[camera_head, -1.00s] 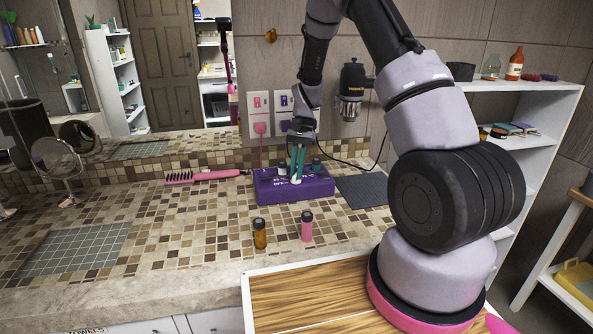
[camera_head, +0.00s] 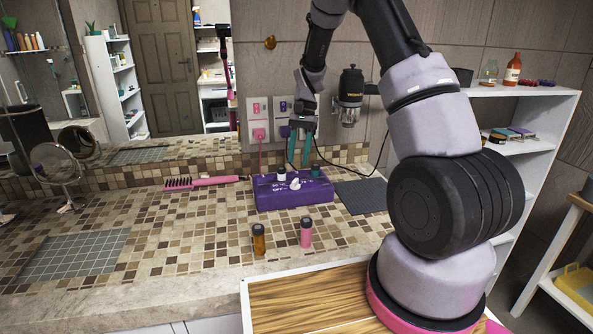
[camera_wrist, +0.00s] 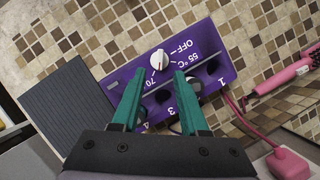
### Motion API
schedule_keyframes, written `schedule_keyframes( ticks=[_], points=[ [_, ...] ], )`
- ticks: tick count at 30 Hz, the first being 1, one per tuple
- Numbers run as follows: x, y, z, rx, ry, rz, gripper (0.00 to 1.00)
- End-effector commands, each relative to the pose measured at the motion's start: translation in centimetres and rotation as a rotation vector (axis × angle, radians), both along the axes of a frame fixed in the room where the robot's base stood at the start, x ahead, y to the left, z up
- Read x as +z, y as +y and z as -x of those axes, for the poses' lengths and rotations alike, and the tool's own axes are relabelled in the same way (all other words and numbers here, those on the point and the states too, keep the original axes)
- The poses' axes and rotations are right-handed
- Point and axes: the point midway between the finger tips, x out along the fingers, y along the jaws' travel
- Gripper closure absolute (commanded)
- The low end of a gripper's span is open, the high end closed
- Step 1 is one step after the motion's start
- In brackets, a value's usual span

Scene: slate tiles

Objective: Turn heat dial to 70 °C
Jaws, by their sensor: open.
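The purple heater box (camera_head: 290,200) stands on the tiled counter and shows "OFF" on its top face. Its white heat dial (camera_head: 295,184) is in plain view. In the wrist view the dial (camera_wrist: 158,59) sits among the marks OFF, 55 °C and 70 °C, on the box (camera_wrist: 232,62); which mark it points to exactly is hard to tell. My gripper (camera_head: 301,162) hangs above the box, clear of the dial. In the wrist view its teal fingers (camera_wrist: 158,85) are apart with nothing between them, and partly cover the numbered holes.
An amber bottle (camera_head: 258,239) and a pink bottle (camera_head: 305,233) stand before the box. A pink brush (camera_head: 205,181) lies left of it and a dark mat (camera_head: 362,197) right. A pink plug (camera_head: 259,134) is in the wall socket. The counter's left middle is clear.

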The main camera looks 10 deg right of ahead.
Motion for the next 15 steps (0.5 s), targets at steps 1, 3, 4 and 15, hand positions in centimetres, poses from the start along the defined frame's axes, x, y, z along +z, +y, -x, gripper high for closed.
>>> schedule_keyframes(
  ticks=[1,3,4,15],
  points=[
    [1.0,-0.2,-0.4,-0.002,-0.004,-0.001,0.56],
    [2.0,-0.5,-0.7,-0.003,-0.002,0.0,0.56],
    [2.4,-0.6,-0.9,-0.002,-0.002,0.0,0.56],
    [4.0,-1.0,-1.4,0.0,0.0,0.0,0.56]
  ],
)
